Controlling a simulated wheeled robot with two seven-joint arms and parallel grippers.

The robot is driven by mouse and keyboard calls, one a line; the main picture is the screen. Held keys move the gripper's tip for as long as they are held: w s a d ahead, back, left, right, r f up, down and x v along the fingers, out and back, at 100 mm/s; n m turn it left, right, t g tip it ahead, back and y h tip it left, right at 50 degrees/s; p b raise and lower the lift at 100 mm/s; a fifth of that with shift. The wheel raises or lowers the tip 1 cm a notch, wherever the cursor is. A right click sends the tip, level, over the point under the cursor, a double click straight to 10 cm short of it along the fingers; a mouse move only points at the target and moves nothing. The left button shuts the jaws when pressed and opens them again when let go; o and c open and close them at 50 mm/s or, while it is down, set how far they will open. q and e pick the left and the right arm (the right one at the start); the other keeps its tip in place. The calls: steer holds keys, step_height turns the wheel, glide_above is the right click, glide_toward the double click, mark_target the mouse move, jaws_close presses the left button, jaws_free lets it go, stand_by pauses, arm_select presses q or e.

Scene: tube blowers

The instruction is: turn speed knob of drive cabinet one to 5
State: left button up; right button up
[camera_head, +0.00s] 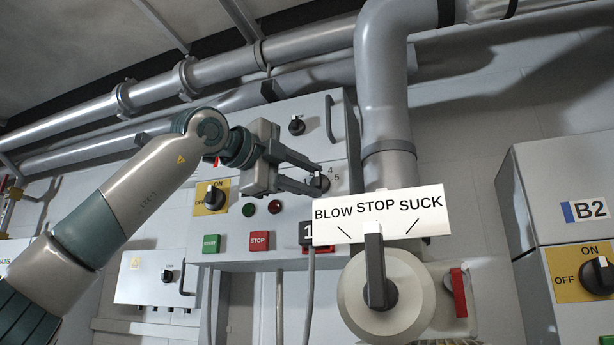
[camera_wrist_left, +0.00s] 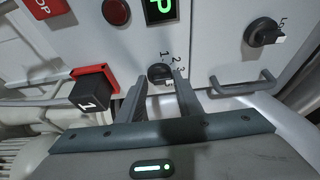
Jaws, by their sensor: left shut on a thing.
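The drive cabinet (camera_head: 290,120) marked 1 is a grey box on the wall in the head view. My left gripper (camera_head: 314,180) reaches in from the left and is shut on the knob. In the left wrist view the knob (camera_wrist_left: 160,73) sits between the fingertips (camera_wrist_left: 158,79), with 1, 2 and 3 readable at its dial. I cannot tell which number the knob points to. My right gripper is not in view.
A yellow ON/OFF switch (camera_head: 211,197), a green button (camera_head: 211,243) and a red STOP button (camera_head: 259,241) sit on the same cabinet. The BLOW STOP SUCK sign (camera_head: 380,214) and its valve lever (camera_head: 375,265) stand close at the right. Cabinet B2 (camera_head: 560,180) is farther right.

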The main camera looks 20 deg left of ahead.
arm_select(q)
steer(key=shift+s+a+r+m, duration=0.15)
steer(key=shift+r+m, duration=0.15)
steer(key=shift+r, duration=0.25)
steer(key=shift+r+m+g+p, duration=0.3)
steer(key=shift+m+g+p, duration=0.1)
steer(key=shift+m+p, duration=0.55)
steer(key=shift+s+r+m+g+y+p, duration=0.15)
steer(key=shift+m+g+y+p, duration=0.15)
steer(key=shift+m+y+p, duration=0.65)
steer(key=shift+c, duration=0.8)
steer(key=m+p, duration=0.1)
steer(key=m, duration=0.1)
steer(key=d+m+g+y+p, duration=0.1)
steer(key=shift+w+f+m, duration=0.2)
steer(key=shift+m, duration=0.2)
steer(key=shift+d+f+m+g+y+p, duration=0.2)
steer(key=shift+m+y+p, duration=0.15)
steer(key=shift+m+y, duration=0.3)
steer(key=shift+d+f+m+g+y+p, duration=0.1)
steer(key=shift+d+f+m+y+p, duration=0.2)
steer(key=shift+m, duration=0.45)
steer(key=shift+a, duration=0.15)
